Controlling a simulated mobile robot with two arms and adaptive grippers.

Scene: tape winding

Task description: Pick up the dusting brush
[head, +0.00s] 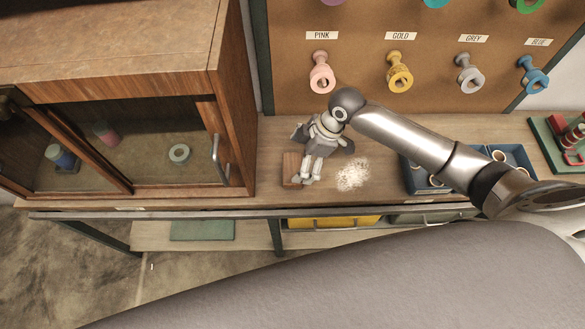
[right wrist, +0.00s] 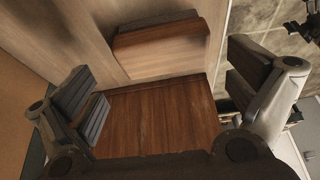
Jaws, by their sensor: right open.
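A brown wooden block, which looks like the dusting brush (head: 292,168), rests on the bench between the cabinet and my right gripper. My right gripper (head: 312,158) is low over the bench, just right of the block, and partly covers it. In the right wrist view the gripper (right wrist: 160,78) is open with nothing between its fingers. The brown block (right wrist: 160,48) shows there beyond the gap between the fingers, apart from both. I cannot make out any bristles. My left gripper is not in view.
The wooden cabinet (head: 232,110) with sliding glass doors stands close left. A pale dust patch (head: 353,174) lies right of the gripper. A blue tray (head: 515,153) stands further right. A pegboard (head: 350,95) with tape rolls is behind. The bench's front edge is near.

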